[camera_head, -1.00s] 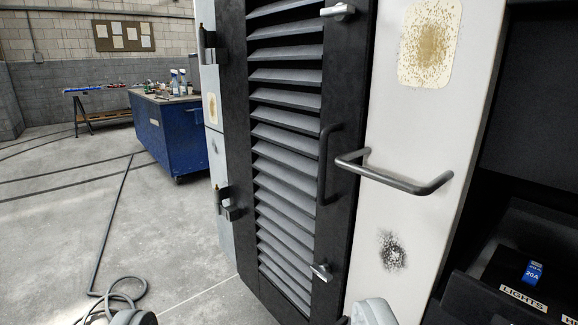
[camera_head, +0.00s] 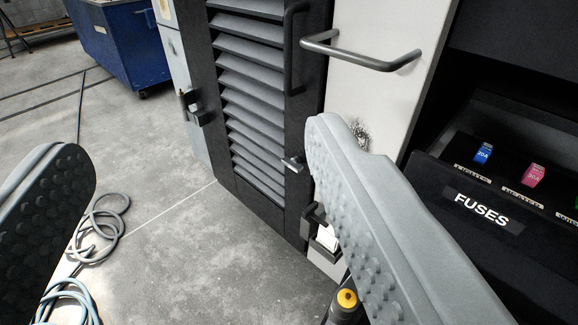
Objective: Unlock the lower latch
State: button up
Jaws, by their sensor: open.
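The lower latch (camera_head: 293,164) is a small silver turn handle on the right frame of the black louvered door (camera_head: 250,85), pointing roughly sideways. My gripper (camera_head: 198,145) is open and empty, with one grey studded finger at the left and the other at the right. In the picture, the right finger's tip lies just right of the latch, and the latch lies between the fingers. The gap in depth between finger and latch is hard to judge. The upper latch is out of view.
A black door handle (camera_head: 291,50) and a grey grab bar (camera_head: 360,52) stick out above the latch. Hinges (camera_head: 197,107) sit on the door's left. A fuse box (camera_head: 482,205) is at the right. A hose (camera_head: 105,215) lies on the floor. A blue cabinet (camera_head: 125,40) stands behind.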

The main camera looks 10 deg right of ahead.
jog(key=shift+o, duration=0.2)
jog(key=w+a+f+m+t, duration=0.1)
jog(key=w+a+f+m, duration=0.1)
jog(key=w, duration=1.2)
jog(key=shift+a+f, duration=0.15)
jog(key=shift+a, duration=0.35)
jog(key=w+f+m+h, duration=0.45)
jog(key=w+f, duration=0.35)
jog(key=w, duration=0.3)
jog(key=m+g+h, duration=0.5)
jog(key=g+h, duration=0.3)
jog(key=h, duration=0.2)
send_near(294, 164)
jog(key=shift+n, duration=0.25)
jog(key=x, duration=0.5)
jog(key=f+x, duration=0.1)
jog(key=x, duration=0.2)
jog(key=shift+w, duration=0.45)
jog(key=c, duration=1)
